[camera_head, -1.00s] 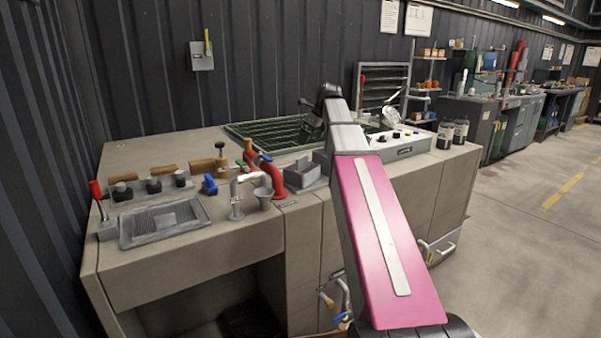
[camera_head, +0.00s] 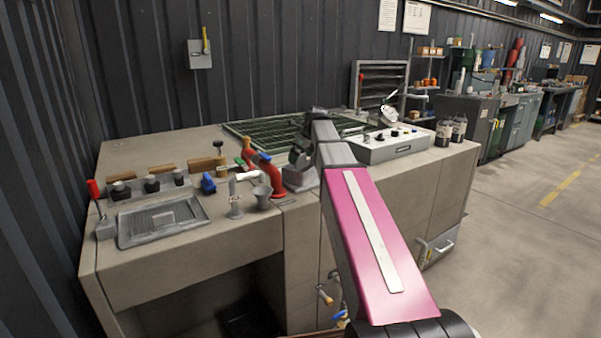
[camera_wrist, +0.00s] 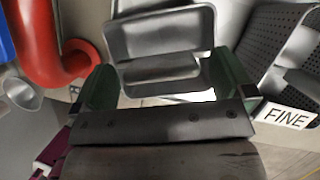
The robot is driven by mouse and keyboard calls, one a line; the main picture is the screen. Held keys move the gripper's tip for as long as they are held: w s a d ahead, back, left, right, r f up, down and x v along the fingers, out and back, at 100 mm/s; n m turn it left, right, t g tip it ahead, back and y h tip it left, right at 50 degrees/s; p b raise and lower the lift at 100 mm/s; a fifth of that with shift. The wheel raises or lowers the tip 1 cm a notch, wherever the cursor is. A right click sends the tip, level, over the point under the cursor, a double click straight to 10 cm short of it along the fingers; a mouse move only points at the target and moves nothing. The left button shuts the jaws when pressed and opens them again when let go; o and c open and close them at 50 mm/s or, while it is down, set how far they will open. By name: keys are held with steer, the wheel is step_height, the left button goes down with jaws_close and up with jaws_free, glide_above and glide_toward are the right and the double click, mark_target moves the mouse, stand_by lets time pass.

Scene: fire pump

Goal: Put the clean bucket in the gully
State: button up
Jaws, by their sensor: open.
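My gripper (camera_head: 299,158) is low over the bench, at a small grey open box (camera_head: 293,183) that it partly hides. In the wrist view my gripper (camera_wrist: 165,84) is open, with one green finger on each side of the near part of a grey two-part box (camera_wrist: 160,32). Whether the fingers touch it I cannot tell. To the right, a dark perforated basket (camera_wrist: 268,45) stands beside a "FINE" label (camera_wrist: 286,115). No part is plainly marked as the clean bucket or the gully. A ribbed grey basin (camera_head: 160,222) is set in the bench at left.
A red bent pipe (camera_head: 270,176) stands just left of my gripper, with a small grey funnel (camera_head: 262,195) beside it. A green grating (camera_head: 265,132) lies behind. A white control box (camera_head: 396,146) is at right. The bench's back left is clear.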

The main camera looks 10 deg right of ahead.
steer(key=shift+w+a+f, duration=0.15)
steer(key=shift+f, duration=0.25)
steer(key=shift+r, duration=0.1)
steer(key=c, duration=1.3)
